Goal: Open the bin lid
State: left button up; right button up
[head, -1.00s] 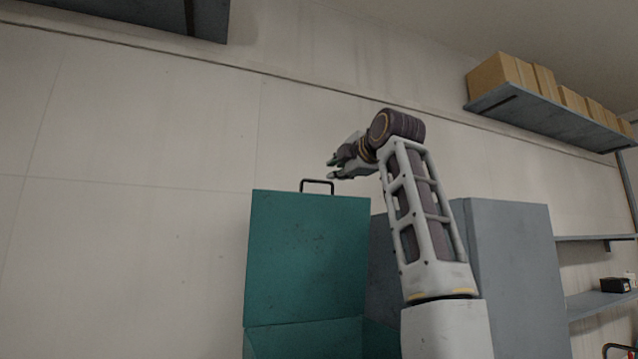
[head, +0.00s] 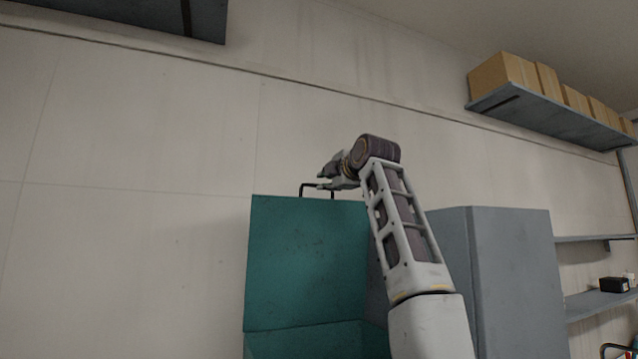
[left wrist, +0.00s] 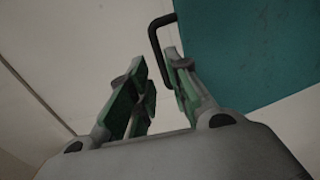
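The teal bin lid (head: 305,260) stands roughly upright in the middle of the head view, with the bin body (head: 300,344) below a seam. A dark bar handle (head: 302,189) is on its top edge and partly hidden by my left gripper (head: 321,180), which is at the handle. The handle (left wrist: 152,36) is just beyond the right finger's tip, and contact cannot be told. The teal lid (left wrist: 250,50) fills the upper right there. My right gripper is out of view.
A grey cabinet (head: 505,270) stands right of the bin, behind my arm. A high shelf (head: 550,117) holds several cardboard boxes (head: 505,76). Lower wall shelves (head: 595,304) are at the far right.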

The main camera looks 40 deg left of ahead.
pick_arm(q)
jog(key=shift+p+x, duration=1.2)
jog(key=shift+x, duration=2.35)
jog(key=shift+c, duration=0.4)
grip_shut()
